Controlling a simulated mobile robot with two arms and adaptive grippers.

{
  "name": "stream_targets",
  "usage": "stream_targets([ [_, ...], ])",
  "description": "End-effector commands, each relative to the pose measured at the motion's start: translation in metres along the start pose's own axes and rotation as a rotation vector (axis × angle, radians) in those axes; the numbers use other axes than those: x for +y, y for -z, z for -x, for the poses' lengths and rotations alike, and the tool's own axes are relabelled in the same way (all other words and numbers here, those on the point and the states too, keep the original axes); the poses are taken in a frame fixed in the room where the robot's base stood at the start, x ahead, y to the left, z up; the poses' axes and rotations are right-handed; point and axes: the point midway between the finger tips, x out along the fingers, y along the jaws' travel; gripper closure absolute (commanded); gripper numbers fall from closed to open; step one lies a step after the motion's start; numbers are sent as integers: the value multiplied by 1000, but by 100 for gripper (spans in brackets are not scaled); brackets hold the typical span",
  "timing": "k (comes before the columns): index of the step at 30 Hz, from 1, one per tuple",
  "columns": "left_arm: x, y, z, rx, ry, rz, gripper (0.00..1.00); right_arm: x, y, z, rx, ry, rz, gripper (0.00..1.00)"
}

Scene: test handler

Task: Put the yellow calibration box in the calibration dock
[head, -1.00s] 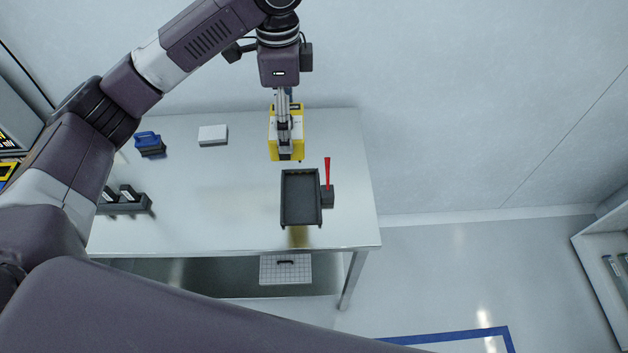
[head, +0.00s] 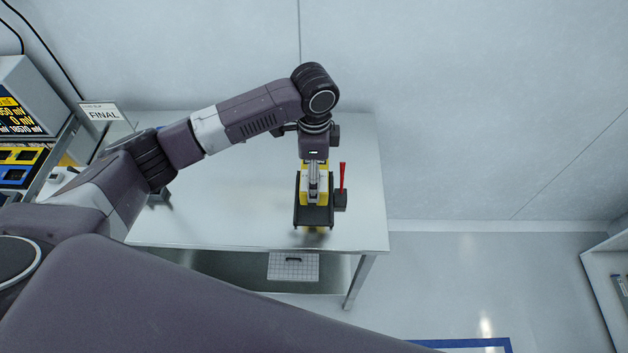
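The yellow calibration box (head: 304,187), yellow with pale parts, is over the black calibration dock (head: 313,219) on the steel table. My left gripper (head: 314,190) points down and is shut on the box. The box covers most of the dock's inside; the dock's front part and side edges still show. I cannot tell whether the box rests on the dock floor or hangs just above it. My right gripper is not in view.
A red upright lever (head: 342,176) on a small black block stands close against the dock's right side. The steel table (head: 240,215) is clear left of the dock. Instruments (head: 22,160) and a sign reading FINAL (head: 103,113) stand at the far left.

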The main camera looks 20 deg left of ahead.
Motion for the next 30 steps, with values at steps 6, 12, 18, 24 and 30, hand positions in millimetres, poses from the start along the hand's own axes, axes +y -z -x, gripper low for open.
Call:
stream_targets([
  [6,1,-1,-31,-2,-3,0,54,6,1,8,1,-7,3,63],
  [12,1,0,-39,0,-1,-1,54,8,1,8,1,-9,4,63],
  [18,1,0,-40,0,-1,-1,54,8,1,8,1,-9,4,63],
  [24,1,0,-42,-1,-2,-1,7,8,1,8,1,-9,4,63],
  [30,1,0,-42,-1,-2,-1,3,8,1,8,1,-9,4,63],
])
